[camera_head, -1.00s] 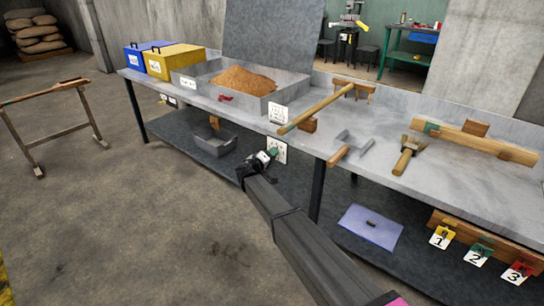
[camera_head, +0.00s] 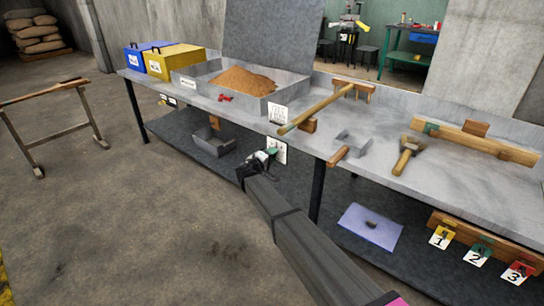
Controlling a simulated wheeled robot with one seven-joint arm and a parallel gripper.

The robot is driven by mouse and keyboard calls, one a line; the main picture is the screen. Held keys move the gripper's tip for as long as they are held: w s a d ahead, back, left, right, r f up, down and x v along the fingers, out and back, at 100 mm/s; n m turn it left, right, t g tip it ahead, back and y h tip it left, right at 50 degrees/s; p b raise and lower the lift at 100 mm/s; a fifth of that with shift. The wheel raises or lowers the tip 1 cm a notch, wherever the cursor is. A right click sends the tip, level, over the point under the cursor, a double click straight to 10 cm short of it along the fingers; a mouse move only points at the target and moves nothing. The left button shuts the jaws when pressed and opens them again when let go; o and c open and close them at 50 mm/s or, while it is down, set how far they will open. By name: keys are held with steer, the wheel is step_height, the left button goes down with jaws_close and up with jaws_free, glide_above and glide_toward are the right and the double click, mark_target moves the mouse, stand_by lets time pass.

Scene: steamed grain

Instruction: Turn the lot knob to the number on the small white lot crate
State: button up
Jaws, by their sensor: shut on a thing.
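The lot knob (camera_head: 273,153) is a small green piece in front of a white marked plate (camera_head: 281,146) below the bench's front edge. My gripper (camera_head: 268,157) is shut on the knob, and my dark arm reaches up to it from the lower right. The gripper hides part of the plate, and its marks are too small to read. I cannot make out the small white lot crate or its number for certain in this view.
The bench (camera_head: 385,180) carries a grain tray (camera_head: 283,90), yellow box (camera_head: 175,62), blue box (camera_head: 138,60), wooden mallet (camera_head: 407,155) and long pole (camera_head: 318,110). A grey bin (camera_head: 212,143) sits on the lower shelf. A wooden trestle (camera_head: 60,135) stands left. Open floor lies between.

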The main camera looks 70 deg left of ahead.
steer(key=o, duration=0.9)
steer(key=shift+s, duration=0.1)
steer(key=v, duration=1)
steer(key=shift+s+d, duration=0.25)
steer(key=shift+s, duration=0.1)
